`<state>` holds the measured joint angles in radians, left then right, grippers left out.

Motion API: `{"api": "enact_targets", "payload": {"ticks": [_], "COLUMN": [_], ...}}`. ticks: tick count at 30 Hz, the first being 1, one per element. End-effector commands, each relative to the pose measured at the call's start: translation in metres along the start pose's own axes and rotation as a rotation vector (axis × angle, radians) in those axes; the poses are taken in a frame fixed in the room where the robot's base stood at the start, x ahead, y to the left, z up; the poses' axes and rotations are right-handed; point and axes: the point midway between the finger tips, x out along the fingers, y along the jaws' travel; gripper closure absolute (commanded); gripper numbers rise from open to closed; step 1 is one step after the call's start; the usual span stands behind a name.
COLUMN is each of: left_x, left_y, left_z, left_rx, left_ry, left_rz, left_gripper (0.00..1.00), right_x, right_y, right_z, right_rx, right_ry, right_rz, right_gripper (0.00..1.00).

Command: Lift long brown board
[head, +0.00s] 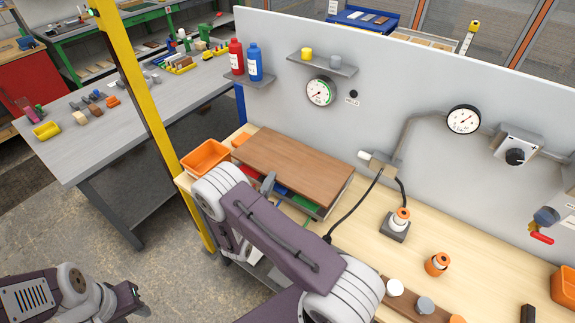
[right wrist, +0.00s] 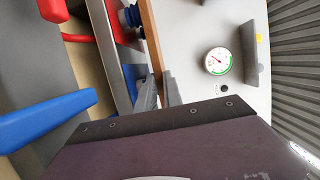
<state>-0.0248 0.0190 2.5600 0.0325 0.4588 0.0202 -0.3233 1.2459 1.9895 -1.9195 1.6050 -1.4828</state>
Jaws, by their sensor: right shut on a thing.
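The long brown board (head: 300,163) lies flat over a metal tray (head: 318,209) on the workbench, in the middle of the head view. In the right wrist view the board (right wrist: 151,38) shows edge-on as a narrow brown strip. My right gripper (head: 267,184) is shut on the board's near long edge, with one grey finger (right wrist: 160,92) on each face. A gap shows between board and tray wall (right wrist: 108,45) in the right wrist view; I cannot tell whether the board still touches the tray elsewhere. My left gripper (head: 136,299) is low at the left, away from the board, its jaws unclear.
Blue, red and green things sit in the tray under the board. An orange bin (head: 206,158) stands left of it. A grey wall panel (head: 400,75) with gauges rises behind. A black cable (head: 352,212) and a grey-based orange fitting (head: 396,228) are to the right.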

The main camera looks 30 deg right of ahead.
Motion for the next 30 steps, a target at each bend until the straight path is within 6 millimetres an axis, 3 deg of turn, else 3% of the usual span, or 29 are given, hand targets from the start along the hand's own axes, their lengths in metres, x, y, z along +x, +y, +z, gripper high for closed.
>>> {"api": "enact_targets", "payload": {"ticks": [8,15,28,29,30], "left_x": [0.000,0.002,0.005,0.002,-0.017], "left_y": [0.000,0.000,0.000,0.000,0.000], "left_z": [0.000,0.000,0.001,0.000,-0.001], "left_rx": [0.000,0.000,0.000,0.000,0.000], "left_ry": [0.000,0.000,0.000,0.000,-0.001], "left_rz": [0.000,0.000,0.000,0.000,0.000], "left_gripper": [0.64,0.64,0.64,0.64,0.64], "right_x": [0.000,0.000,-0.003,-0.003,-0.003], "right_y": [-0.011,-0.044,-0.096,-0.101,-0.110], "right_z": [0.001,0.000,-0.093,-0.099,-0.101], "right_rx": [0.003,0.004,-0.001,-0.002,-0.006], "right_ry": [0.000,0.000,0.004,0.003,0.002], "right_rz": [-0.002,-0.004,-0.002,-0.001,0.000], "right_gripper": [1.00,1.00,1.00,1.00,1.00]}}
